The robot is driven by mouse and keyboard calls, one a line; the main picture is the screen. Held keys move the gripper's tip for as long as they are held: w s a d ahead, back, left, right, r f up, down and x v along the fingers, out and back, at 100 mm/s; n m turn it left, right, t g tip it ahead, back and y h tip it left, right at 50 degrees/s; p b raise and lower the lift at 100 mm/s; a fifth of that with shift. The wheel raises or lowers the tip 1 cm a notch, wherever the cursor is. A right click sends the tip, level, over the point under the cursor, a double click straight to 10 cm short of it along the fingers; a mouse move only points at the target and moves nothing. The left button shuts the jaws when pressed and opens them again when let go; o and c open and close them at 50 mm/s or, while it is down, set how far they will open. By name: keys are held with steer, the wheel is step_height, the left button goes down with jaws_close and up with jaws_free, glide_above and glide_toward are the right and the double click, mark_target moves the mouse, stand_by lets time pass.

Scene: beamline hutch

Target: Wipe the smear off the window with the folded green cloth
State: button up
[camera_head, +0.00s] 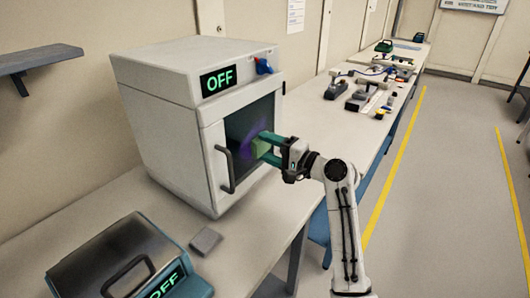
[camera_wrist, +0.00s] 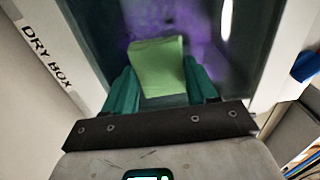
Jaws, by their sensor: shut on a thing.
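The folded green cloth (camera_wrist: 158,68) is held between the two teal fingers of my gripper (camera_wrist: 163,92) in the wrist view. In the head view my gripper (camera_head: 268,147) reaches to the dark window (camera_head: 246,118) of a white cabinet, with the cloth (camera_head: 260,148) at its tips. The cloth is at or very near the glass; I cannot tell whether it touches. A purple smear (camera_wrist: 200,40) spreads on the window above and right of the cloth in the wrist view. It also shows as a purple patch (camera_head: 247,138) beside the cloth in the head view.
The cabinet (camera_head: 165,120), marked DRY BOX in the wrist view, has a door handle (camera_head: 225,170) left of the window and a blue knob (camera_head: 263,66). A teal-based device (camera_head: 125,262) and a small grey block (camera_head: 206,241) lie on the bench in front. Tools fill the bench behind.

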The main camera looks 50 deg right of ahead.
mark_target(268, 123)
steer(key=shift+w+d+r+p, duration=0.1)
steer(key=shift+d+r+p, duration=0.5)
steer(key=shift+d, duration=0.45)
steer(key=shift+w+d+r+p, duration=0.1)
steer(key=shift+d+r+p, duration=0.25)
steer(key=shift+d+r, duration=0.55)
steer(key=shift+s+a+f+p, duration=0.15)
steer(key=shift+a+p, duration=0.75)
steer(key=shift+a, duration=1.05)
steer(key=shift+s+a+f+p, duration=0.15)
steer(key=shift+a+p, duration=0.7)
steer(key=shift+a, duration=1.1)
steer(key=shift+w+a+p, duration=0.1)
steer(key=shift+a+p, duration=0.85)
steer(key=shift+a, duration=1.05)
steer(key=shift+a+r+p, duration=0.1)
steer(key=shift+r+p, duration=1.05)
steer(key=shift+r, duration=0.2)
steer(key=shift+d+f+b, duration=0.2)
steer(key=shift+d+b, duration=0.45)
steer(key=shift+d, duration=1.55)
steer(key=shift+d+b, duration=0.95)
steer(key=shift+d, duration=3.05)
